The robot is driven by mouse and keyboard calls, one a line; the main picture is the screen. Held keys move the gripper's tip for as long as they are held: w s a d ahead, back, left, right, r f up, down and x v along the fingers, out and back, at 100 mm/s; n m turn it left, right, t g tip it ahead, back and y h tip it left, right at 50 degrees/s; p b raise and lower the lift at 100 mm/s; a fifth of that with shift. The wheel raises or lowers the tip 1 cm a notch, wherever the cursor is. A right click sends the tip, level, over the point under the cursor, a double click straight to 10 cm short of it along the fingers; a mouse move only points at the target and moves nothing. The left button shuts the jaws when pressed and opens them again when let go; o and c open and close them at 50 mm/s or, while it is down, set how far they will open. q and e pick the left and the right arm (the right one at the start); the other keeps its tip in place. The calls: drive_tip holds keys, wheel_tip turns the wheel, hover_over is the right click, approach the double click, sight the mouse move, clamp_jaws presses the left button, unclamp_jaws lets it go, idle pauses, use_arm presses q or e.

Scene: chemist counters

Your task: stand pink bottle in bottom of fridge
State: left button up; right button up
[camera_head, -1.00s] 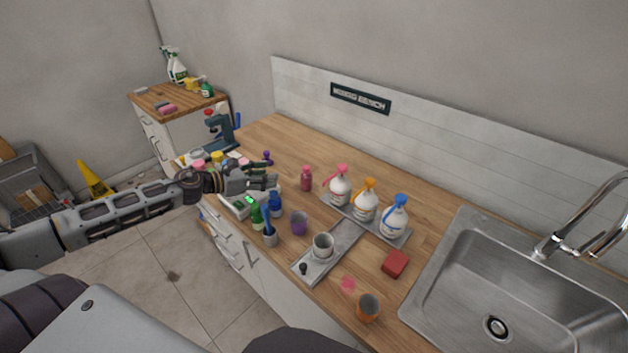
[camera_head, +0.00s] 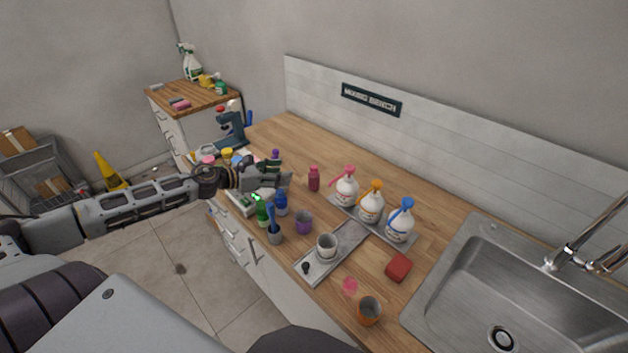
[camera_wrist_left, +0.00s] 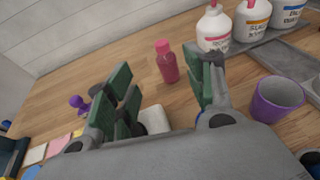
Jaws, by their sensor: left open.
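The pink bottle (camera_head: 314,178) stands upright on the wooden counter, left of the wash bottles; it also shows in the left wrist view (camera_wrist_left: 166,62). My left gripper (camera_head: 286,176) is open and empty above the counter, just left of the bottle in the head view. In the left wrist view its green-padded fingers (camera_wrist_left: 165,88) are spread, with the bottle beyond them and between their directions, apart from them. My right gripper is not in view. No fridge can be made out in these frames.
A tray (camera_head: 408,243) holds wash bottles with pink, orange and blue tops, right of the pink bottle. A purple cup (camera_head: 304,222), blue bottle (camera_head: 281,204) and green bottle (camera_head: 262,211) stand near the front edge. A sink (camera_head: 470,290) is at right.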

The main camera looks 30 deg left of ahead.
sight(314, 178)
use_arm(q)
drive_tip(key=shift+w+d, duration=0.1)
drive_tip(key=shift+w, duration=0.1)
drive_tip(key=shift+w+d+f, duration=0.15)
drive_tip(key=shift+w+d, duration=0.05)
drive_tip(key=shift+w, duration=0.1)
drive_tip(key=shift+w+d+f+b, duration=0.2)
drive_tip(key=shift+w+d+b, duration=0.15)
drive_tip(key=shift+w, duration=0.2)
drive_tip(key=shift+w+f, duration=0.1)
drive_tip(key=shift+w, duration=0.25)
drive_tip(key=shift+w+d+f, duration=0.15)
drive_tip(key=shift+w+d, duration=0.15)
drive_tip(key=shift+w, duration=0.15)
drive_tip(key=shift+p+x, duration=0.85)
drive_tip(key=shift+x, duration=1.05)
